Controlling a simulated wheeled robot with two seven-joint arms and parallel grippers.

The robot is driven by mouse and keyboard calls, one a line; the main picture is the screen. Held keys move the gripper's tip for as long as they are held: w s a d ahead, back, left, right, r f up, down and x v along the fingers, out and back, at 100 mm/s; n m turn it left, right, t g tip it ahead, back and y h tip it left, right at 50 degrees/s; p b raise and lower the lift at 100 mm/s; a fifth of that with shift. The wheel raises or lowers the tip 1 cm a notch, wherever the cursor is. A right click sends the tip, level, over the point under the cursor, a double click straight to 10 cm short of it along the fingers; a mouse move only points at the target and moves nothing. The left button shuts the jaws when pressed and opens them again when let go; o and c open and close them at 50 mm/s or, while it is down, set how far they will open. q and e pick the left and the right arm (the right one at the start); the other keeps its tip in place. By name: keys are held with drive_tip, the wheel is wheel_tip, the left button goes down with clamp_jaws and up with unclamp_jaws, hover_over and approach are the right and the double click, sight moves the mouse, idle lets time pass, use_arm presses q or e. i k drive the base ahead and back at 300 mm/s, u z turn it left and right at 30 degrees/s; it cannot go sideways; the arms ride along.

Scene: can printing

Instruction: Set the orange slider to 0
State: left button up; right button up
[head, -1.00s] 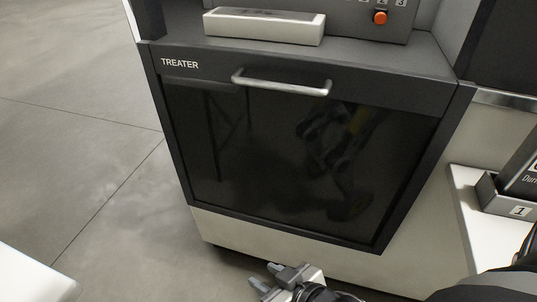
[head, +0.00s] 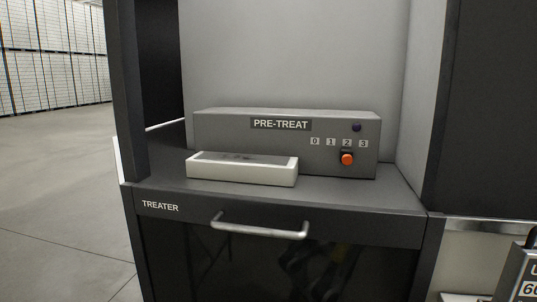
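The orange slider (head: 347,159) is a small knob on the front of the grey PRE-TREAT box (head: 230,130) in the head view. It sits directly below the label 2 in the row of labels 0, 1, 2, 3 (head: 339,142), which runs left to right. A small dark blue round part (head: 356,127) is above the row. Neither of my grippers is in the head view now.
A white-rimmed tray (head: 242,174) stands on the dark counter in front of the box's left part, left of the slider. Below is the TREATER door with a metal handle (head: 258,232). Walls close the recess at the back and right. A dark post (head: 127,100) stands at left.

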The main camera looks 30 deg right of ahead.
sight(347, 156)
drive_tip(key=z, duration=1.5)
